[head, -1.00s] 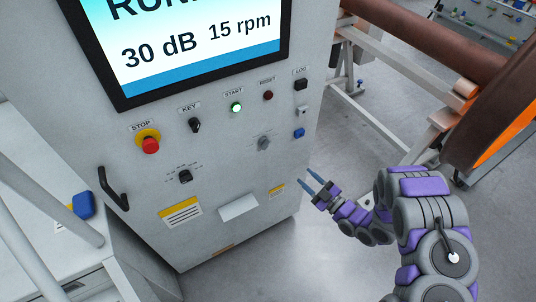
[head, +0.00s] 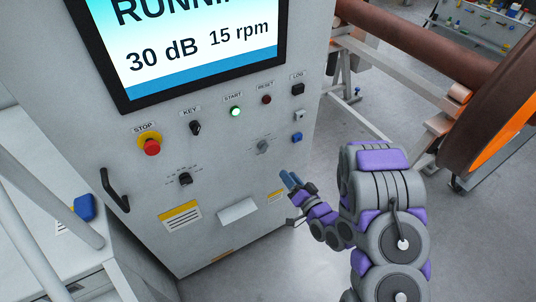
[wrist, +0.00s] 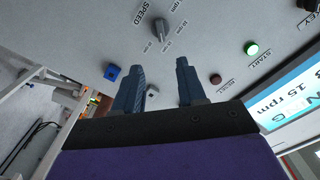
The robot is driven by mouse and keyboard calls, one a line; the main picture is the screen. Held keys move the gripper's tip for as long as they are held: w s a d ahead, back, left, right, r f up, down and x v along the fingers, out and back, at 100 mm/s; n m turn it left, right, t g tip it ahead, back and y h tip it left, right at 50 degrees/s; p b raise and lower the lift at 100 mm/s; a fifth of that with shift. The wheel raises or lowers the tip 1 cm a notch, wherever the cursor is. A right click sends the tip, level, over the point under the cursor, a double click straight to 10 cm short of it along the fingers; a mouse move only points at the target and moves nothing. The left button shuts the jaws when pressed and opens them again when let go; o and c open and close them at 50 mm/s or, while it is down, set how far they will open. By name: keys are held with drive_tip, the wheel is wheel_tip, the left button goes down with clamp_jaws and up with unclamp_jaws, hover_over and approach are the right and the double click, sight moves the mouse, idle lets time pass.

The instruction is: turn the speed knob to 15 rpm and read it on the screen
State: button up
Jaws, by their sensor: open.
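The screen (head: 190,45) on the grey cabinet reads "30 dB" and "15 rpm", with a cut-off word starting "RUNNI" above. It also shows partly in the wrist view (wrist: 288,105). The speed knob (head: 263,146) is a small grey knob at the right of the panel. In the wrist view the knob (wrist: 161,30) sits under the label "SPEED", ahead of the fingertips and apart from them. My gripper (head: 288,178) is open and empty, below and right of the knob. Its two blue fingers (wrist: 160,80) show in the wrist view with a clear gap.
The panel also holds a red stop button (head: 150,147), key switch (head: 195,128), lit green start button (head: 235,112), reset button (head: 266,99), black selector (head: 185,179) and blue socket (head: 297,137). A black handle (head: 113,190) sticks out at left. The wheelset (head: 495,105) stands at right.

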sight(264, 147)
drive_tip(key=b+x, duration=0.3)
drive_tip(key=x, duration=1.1)
drive_tip(key=shift+a+b, duration=0.15)
drive_tip(key=shift+b, duration=0.25)
clamp_jaws()
